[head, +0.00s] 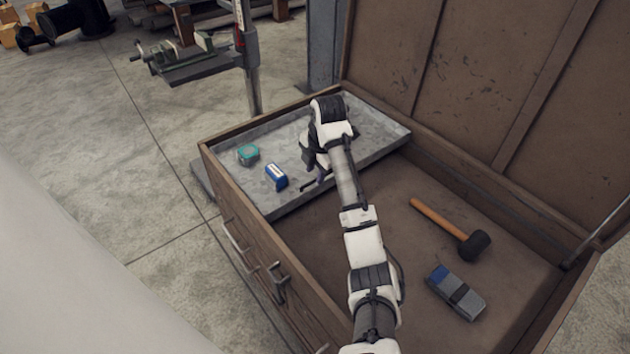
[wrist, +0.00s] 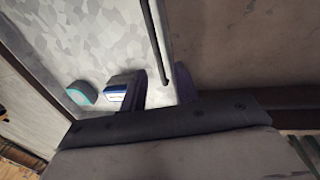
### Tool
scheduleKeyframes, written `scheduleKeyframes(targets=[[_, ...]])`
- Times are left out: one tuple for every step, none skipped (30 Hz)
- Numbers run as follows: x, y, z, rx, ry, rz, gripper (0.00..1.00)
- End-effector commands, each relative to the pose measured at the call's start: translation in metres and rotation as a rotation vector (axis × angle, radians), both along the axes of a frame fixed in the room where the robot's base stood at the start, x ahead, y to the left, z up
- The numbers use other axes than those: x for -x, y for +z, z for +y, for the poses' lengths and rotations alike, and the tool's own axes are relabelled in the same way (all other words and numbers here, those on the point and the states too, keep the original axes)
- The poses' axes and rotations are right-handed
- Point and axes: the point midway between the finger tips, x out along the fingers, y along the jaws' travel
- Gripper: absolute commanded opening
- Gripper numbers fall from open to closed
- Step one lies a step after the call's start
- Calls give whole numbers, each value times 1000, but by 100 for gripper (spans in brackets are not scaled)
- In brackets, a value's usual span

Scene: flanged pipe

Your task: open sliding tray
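The sliding tray (head: 300,138) is a grey metal tray set across the far left part of an open wooden chest. It also shows in the wrist view (wrist: 105,35). A thin dark bar handle (head: 309,188) runs along its right side and shows in the wrist view (wrist: 153,40). My gripper (head: 318,178) is at the tray's right edge, by the handle, partly hidden by my arm. In the wrist view my gripper (wrist: 166,88) has its two fingers apart, with the bar's end between them. I cannot tell whether they touch it.
On the tray are a teal item (head: 249,154) and a blue-and-white box (head: 276,176). On the chest floor (head: 400,240) lie a mallet (head: 455,232) and a grey-blue block (head: 456,292). The raised lid (head: 470,80) stands behind. The floor right of the tray is mostly clear.

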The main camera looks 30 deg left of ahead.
Motion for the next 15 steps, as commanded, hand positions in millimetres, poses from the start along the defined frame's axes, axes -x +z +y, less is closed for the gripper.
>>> scheduleKeyframes(targets=[[0, -7, 1, 2, -2, 3, 31], [-1, -10, 1, 2, -2, 3, 31], [-1, -14, 2, 2, -1, 2, 31], [-1, -16, 3, 2, -1, 2, 31], [-1, -19, 3, 1, -1, 1, 31], [-2, -21, 4, 1, 0, 1, 31], [-2, -23, 4, 0, 0, 0, 31], [-2, -24, 4, 0, -1, 0, 31], [-2, -25, 5, 0, -1, 0, 31], [-2, -26, 5, 0, -1, 0, 31], [-2, -26, 5, 0, -1, 0, 31], [-2, -26, 5, 0, -1, 0, 31], [-2, -26, 5, 0, -1, 0, 31], [-2, -26, 5, 0, -1, 0, 31], [-2, -26, 5, 0, -1, 0, 31]])
